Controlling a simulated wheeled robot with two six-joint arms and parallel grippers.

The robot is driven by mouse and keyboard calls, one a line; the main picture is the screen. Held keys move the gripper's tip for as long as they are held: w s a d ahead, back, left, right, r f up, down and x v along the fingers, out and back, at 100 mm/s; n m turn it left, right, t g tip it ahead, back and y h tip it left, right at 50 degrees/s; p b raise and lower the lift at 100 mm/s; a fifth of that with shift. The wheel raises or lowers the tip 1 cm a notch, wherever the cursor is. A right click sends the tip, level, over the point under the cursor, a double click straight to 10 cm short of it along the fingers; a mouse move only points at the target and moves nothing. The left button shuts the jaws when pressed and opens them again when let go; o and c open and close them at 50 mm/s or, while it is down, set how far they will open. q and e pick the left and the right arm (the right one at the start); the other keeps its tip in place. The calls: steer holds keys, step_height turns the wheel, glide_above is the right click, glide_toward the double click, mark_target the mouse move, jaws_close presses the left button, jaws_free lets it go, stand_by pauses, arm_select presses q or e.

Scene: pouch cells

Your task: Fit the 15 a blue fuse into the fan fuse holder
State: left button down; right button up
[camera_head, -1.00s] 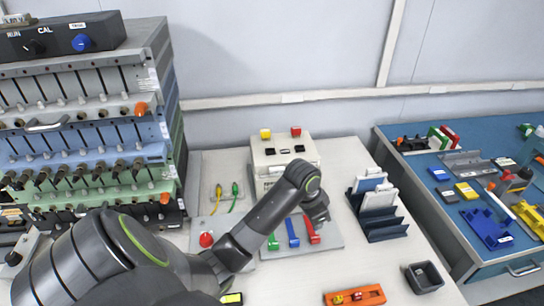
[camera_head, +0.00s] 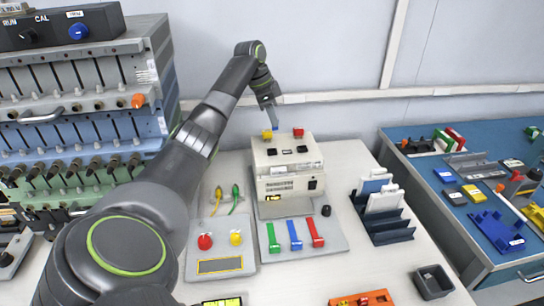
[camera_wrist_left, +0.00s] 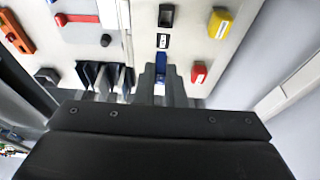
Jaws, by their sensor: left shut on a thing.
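My left gripper (camera_head: 274,122) is above the back of a beige box (camera_head: 287,172). In the left wrist view its fingers (camera_wrist_left: 162,80) are shut on a small blue piece (camera_wrist_left: 160,60), which looks like the blue fuse; its lower end is hard to make out. The box top carries small black sockets or labels (camera_head: 287,150), a yellow block (camera_head: 267,134) and a red block (camera_head: 298,132). In the left wrist view a black socket (camera_wrist_left: 166,15) lies beyond the blue piece. I cannot read which is the fan fuse holder. My right gripper is not in view.
A plate with green, blue and red bars (camera_head: 294,234) lies before the box. A dark rack with cards (camera_head: 382,212) stands to the right. A black bin (camera_head: 433,281) and orange holder (camera_head: 362,299) are in front. A rack of modules (camera_head: 80,110) fills the left.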

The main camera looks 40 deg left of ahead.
arm_select(q)
steer(key=f, duration=0.4)
steer(key=f+p, duration=0.1)
steer(key=f, duration=0.1)
steer(key=shift+a, duration=0.4)
step_height(320, 180, down, 3)
steer(key=shift+s+d+r, duration=0.1)
steer(key=shift+s, duration=0.05)
steer(key=shift+s+f, duration=0.15)
steer(key=shift+f, duration=0.05)
steer(key=c, duration=1.6)
jaws_free()
steer(key=shift+f, duration=0.2)
steer(key=shift+o, duration=0.4)
steer(key=shift+w, duration=0.2)
steer(key=shift+r, duration=0.1)
steer(key=shift+r, duration=0.1)
